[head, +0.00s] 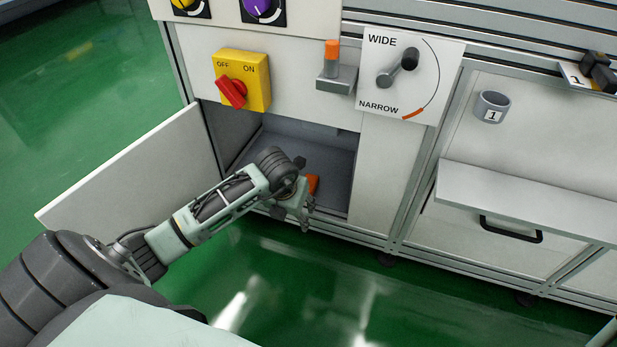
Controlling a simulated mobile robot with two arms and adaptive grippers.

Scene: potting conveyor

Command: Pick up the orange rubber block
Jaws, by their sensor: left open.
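The orange rubber block (313,183) lies inside the open grey compartment (325,160) low in the cabinet. Only a small part of it shows, because my left gripper hides the rest. My left gripper (304,216) is at the compartment's mouth, in front of the block and partly over it. Its jaws are open. I cannot tell whether a finger touches the block. My right gripper is not in the picture.
The compartment's white door (135,170) stands open at the left. Above are a yellow box with a red switch (241,80), an orange-tipped lever (333,62) and a WIDE/NARROW dial plate (410,75). A shelf (530,195) juts out at right. The green floor in front is clear.

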